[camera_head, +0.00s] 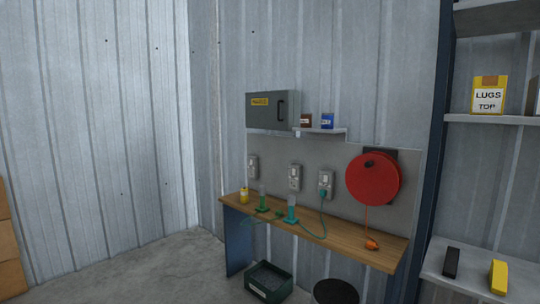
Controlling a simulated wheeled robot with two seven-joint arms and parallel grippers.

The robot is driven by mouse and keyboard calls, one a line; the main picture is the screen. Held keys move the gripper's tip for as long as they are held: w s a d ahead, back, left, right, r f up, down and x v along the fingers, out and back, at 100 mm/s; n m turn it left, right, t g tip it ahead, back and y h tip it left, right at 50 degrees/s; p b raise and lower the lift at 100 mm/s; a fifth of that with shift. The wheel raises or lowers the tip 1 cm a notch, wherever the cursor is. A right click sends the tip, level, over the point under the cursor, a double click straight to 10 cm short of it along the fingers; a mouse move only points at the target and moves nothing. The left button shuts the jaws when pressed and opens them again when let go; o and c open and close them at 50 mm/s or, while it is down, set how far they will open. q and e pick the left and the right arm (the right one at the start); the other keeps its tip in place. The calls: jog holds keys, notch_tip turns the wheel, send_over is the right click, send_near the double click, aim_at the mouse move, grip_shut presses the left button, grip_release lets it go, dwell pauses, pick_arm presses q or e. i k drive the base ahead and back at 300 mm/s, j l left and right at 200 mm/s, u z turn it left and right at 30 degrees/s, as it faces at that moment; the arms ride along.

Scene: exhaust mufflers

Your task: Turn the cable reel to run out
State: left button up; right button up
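The cable reel (378,180) is a red disc on a dark bracket, fixed to the grey backboard above the right end of the wooden bench. A small dark knob (370,164) shows on its upper left face.
The bench (330,235) carries a yellow container (244,196) and two green-teal upright items with cables. Sockets line the board under a grey cabinet (271,110). A green crate (268,284) and a black bin (336,292) stand below.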

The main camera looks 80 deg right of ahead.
aim_at(373, 178)
jog(key=z, duration=3.55)
